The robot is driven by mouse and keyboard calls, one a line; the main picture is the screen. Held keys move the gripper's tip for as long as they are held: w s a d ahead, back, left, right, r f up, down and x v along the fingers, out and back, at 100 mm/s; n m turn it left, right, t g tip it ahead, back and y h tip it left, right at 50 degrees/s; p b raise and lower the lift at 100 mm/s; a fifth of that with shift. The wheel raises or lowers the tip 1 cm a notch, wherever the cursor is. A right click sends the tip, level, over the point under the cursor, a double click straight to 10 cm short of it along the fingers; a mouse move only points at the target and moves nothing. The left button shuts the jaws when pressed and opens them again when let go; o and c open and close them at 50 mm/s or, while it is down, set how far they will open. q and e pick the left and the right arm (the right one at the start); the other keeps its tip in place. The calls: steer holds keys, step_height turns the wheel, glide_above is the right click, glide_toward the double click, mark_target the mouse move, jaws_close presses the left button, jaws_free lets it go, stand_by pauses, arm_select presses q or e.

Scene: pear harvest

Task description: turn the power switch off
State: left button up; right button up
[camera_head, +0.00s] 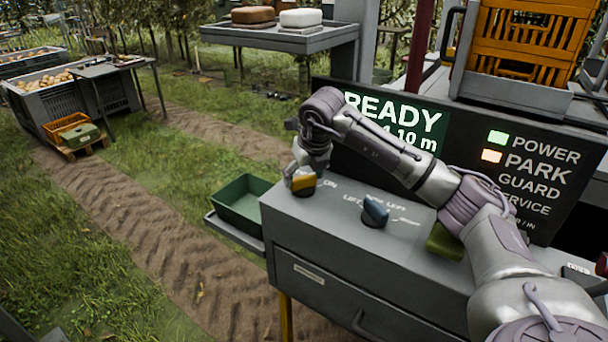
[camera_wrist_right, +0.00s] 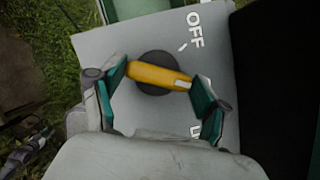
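The power switch is a yellow knob (camera_head: 303,182) at the left end of the grey console top (camera_head: 335,225). In the wrist view its yellow handle (camera_wrist_right: 160,76) lies across a dark round base, with a pale mark at its right end. The printed word OFF (camera_wrist_right: 195,30) is above and right of it; the lettering beside the marked end is mostly covered. My right gripper (camera_head: 302,172) is over the switch, and its teal finger pads (camera_wrist_right: 160,74) meet the two ends of the handle.
A blue knob (camera_head: 375,211) stands to the right, and an olive part (camera_head: 445,241) shows beneath my right arm. The dark display (camera_head: 530,185) reads READY, with POWER lit green and PARK lit orange. A green bin (camera_head: 243,202) is left of the console.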

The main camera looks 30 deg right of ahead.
steer(key=c, duration=0.5)
steer(key=shift+n, duration=0.3)
steer(key=n+y, duration=0.1)
steer(key=n, duration=0.1)
steer(key=shift+d+n, duration=0.15)
steer(key=shift+n, duration=0.15)
steer(key=n+y, duration=0.1)
steer(key=n, duration=0.2)
steer(key=shift+r+n+g+y, duration=0.15)
steer(key=shift+n+g+y, duration=0.15)
steer(key=shift+y, duration=0.1)
steer(key=shift+w+d+n+g+y+p, duration=0.1)
steer(key=shift+n+g+y+p, duration=0.25)
steer(key=shift+n, duration=0.9)
steer(key=shift+n+g+y+p, duration=0.25)
steer(key=shift+n+y+p, duration=0.1)
steer(key=shift+n, duration=0.9)
steer(key=o, duration=1.2)
